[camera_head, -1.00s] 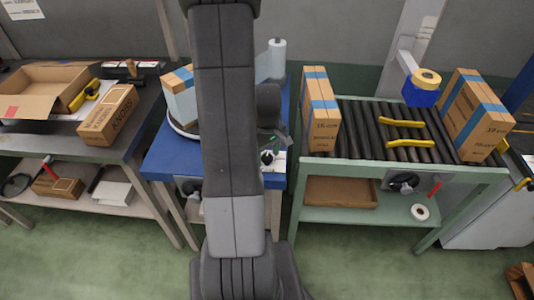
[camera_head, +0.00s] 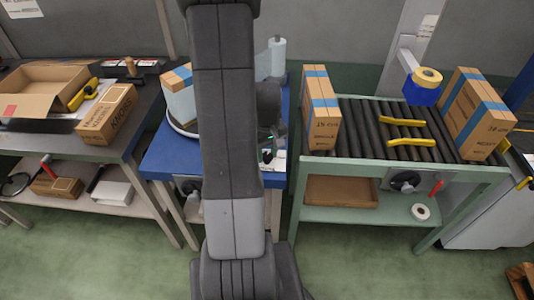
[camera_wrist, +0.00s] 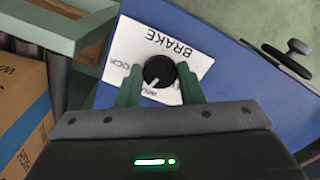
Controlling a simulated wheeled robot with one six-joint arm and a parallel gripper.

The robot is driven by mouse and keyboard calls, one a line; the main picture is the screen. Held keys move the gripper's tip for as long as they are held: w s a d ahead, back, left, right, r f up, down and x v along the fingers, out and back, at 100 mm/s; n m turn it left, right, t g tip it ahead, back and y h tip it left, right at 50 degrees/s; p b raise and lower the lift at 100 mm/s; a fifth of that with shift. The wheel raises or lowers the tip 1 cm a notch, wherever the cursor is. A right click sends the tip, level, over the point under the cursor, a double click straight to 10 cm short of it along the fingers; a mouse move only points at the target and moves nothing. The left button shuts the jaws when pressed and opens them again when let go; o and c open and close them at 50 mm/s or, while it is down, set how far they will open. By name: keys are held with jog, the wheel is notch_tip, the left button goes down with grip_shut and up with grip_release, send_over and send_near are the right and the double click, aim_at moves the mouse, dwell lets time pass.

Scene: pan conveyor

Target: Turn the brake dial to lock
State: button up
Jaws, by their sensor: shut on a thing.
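The brake dial (camera_wrist: 159,71) is a round black knob with a white pointer mark toward the lower left of the wrist view. It sits on a white plate (camera_wrist: 192,58) lettered BRAKE. A label ending in "OCK" shows left of the dial; another label below it is partly covered. My gripper (camera_wrist: 160,82) has its two green fingers on either side of the knob, shut on it. In the head view the white plate (camera_head: 279,162) shows at the blue table's front right, and my arm hides much of the gripper and dial.
The blue table (camera_head: 157,163) carries a wrapped box (camera_head: 180,103) left of my arm. Close on the right is a green-framed roller conveyor (camera_head: 353,126) with a carton (camera_head: 320,110) at its near end. A dark workbench (camera_head: 135,130) stands left.

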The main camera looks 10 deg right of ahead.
aim_at(267, 156)
jog(key=m+b, duration=0.1)
jog(key=m, duration=0.3)
jog(key=shift+m, duration=0.3)
jog(key=m, duration=0.4)
jog(key=shift+b, duration=0.3)
jog(key=shift+m, duration=0.3)
jog(key=o, duration=1)
jog(key=shift+r, duration=0.15)
notch_tip(267, 156, up, 14)
jog(key=p, duration=0.1)
jog(key=shift+f, duration=0.2)
notch_tip(267, 156, down, 14)
jog(key=shift+r+b, duration=0.1)
jog(key=shift+b, duration=0.4)
